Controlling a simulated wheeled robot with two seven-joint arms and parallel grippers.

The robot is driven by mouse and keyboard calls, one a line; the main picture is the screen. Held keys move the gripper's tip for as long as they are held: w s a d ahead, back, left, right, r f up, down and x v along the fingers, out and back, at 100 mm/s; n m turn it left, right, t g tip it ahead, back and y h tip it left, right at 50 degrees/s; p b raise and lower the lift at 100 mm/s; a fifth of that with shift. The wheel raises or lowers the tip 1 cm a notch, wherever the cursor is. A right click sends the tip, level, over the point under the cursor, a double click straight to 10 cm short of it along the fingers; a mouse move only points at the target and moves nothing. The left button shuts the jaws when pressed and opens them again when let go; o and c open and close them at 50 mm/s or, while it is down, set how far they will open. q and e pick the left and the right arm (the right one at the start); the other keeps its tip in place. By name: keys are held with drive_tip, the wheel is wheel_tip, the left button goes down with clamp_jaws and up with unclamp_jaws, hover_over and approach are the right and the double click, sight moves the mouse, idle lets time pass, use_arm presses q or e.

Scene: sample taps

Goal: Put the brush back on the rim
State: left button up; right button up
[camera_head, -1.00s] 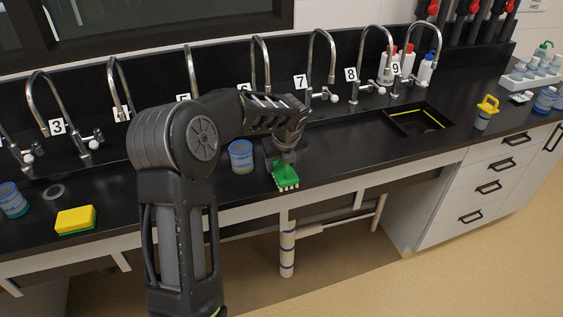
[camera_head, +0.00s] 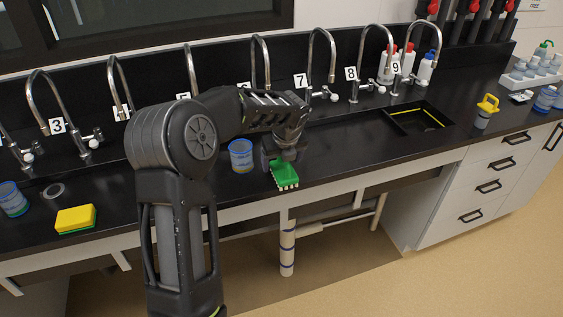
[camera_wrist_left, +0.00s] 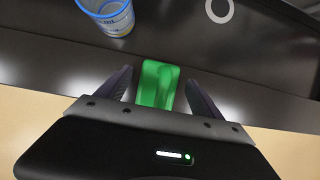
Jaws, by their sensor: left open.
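A green brush with pale bristles (camera_head: 285,174) lies at the front edge of the black counter, below tap 7. My left gripper (camera_head: 279,161) is directly over it, pointing down. In the left wrist view the green brush (camera_wrist_left: 157,84) lies between the two open fingers (camera_wrist_left: 160,86), with dark gaps at its sides; I cannot tell whether either finger touches it. The rim of the sink (camera_head: 446,122) at the right has a yellow strip on it. My right gripper does not show.
A clear blue-rimmed beaker (camera_head: 241,155) stands just left of the gripper. A yellow and green sponge (camera_head: 75,219) and another beaker (camera_head: 12,199) are further left. Tall taps line the back. The counter between brush and sink is clear.

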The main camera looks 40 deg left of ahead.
sight(285, 177)
use_arm(q)
drive_tip(key=b+v, duration=0.1)
drive_tip(key=v, duration=1)
drive_tip(key=shift+r, duration=0.3)
drive_tip(key=s+d+f+n+h, duration=0.2)
drive_tip(key=d+f+n, duration=0.1)
drive_tip(key=d+f, duration=0.5)
drive_tip(key=s+d+f+n+g+h, duration=0.15)
drive_tip(key=d+f+n, duration=0.25)
drive_tip(key=d+f, duration=0.45)
drive_tip(key=s+d+f+n+h, duration=0.1)
drive_tip(key=d+f+n+h, duration=0.3)
drive_tip(key=f, duration=0.7)
drive_tip(key=s+d+f+n, duration=0.4)
drive_tip(key=s+n, duration=0.1)
drive_tip(key=s, duration=0.2)
drive_tip(key=s+d+f+n, duration=0.4)
drive_tip(key=s+f+n, duration=0.1)
drive_tip(key=s, duration=0.3)
drive_tip(key=s+d+f+n+g, duration=0.1)
drive_tip(key=s+d+f+n, duration=0.3)
drive_tip(key=s, duration=0.3)
drive_tip(key=shift+s+d+f+n, duration=0.2)
drive_tip(key=shift+d+f+n, duration=0.15)
drive_tip(key=shift+d+n, duration=0.35)
